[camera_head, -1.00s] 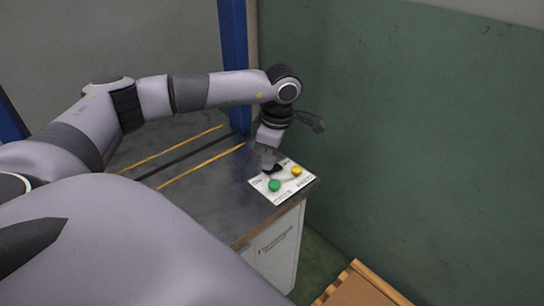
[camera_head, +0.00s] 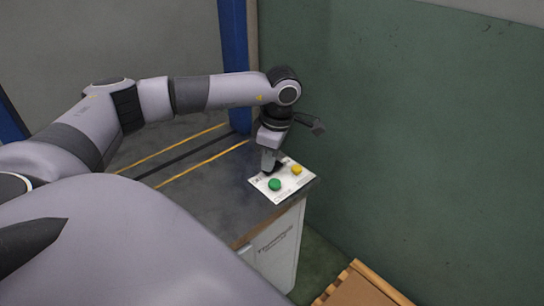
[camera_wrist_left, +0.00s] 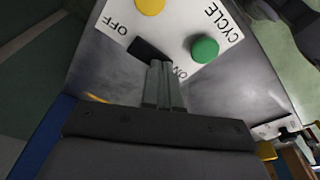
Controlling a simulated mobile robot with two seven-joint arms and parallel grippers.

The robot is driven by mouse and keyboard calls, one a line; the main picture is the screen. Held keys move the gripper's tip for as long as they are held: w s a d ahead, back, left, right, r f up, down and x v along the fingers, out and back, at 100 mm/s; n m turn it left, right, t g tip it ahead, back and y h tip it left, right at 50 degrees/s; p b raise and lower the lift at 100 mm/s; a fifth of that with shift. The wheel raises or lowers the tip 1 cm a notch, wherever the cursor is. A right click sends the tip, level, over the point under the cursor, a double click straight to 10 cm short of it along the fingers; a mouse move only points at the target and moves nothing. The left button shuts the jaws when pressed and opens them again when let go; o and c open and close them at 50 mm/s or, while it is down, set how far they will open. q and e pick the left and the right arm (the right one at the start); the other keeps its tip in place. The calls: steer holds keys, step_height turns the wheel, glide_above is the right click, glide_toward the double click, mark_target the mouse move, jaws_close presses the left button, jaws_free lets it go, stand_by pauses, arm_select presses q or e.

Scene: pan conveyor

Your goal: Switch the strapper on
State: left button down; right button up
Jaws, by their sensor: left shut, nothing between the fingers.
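The strapper's white control panel (camera_head: 283,193) lies on the near right corner of a dark-topped cabinet. In the left wrist view, the panel (camera_wrist_left: 222,55) carries a black switch (camera_wrist_left: 146,48) between the words OFF and ON. My left gripper (camera_head: 268,167) points down at the panel's far left part and is shut with nothing in it. In the left wrist view its fingertips (camera_wrist_left: 160,68) overlap the switch's end nearer ON. I cannot tell whether they touch it. The fingers partly cover the switch and the ON label. My right gripper is not in view.
A green button (camera_head: 274,184) and a yellow button (camera_head: 296,169) sit close to the left gripper. A blue post (camera_head: 234,60) stands behind the cabinet, and a green wall (camera_head: 420,130) is to the right. A wooden pallet (camera_head: 350,285) lies at lower right.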

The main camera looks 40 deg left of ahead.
arm_select(q)
step_height(320, 180, up, 7)
steer(key=p, duration=0.5)
steer(key=shift+f, duration=0.15)
stand_by(0.4)
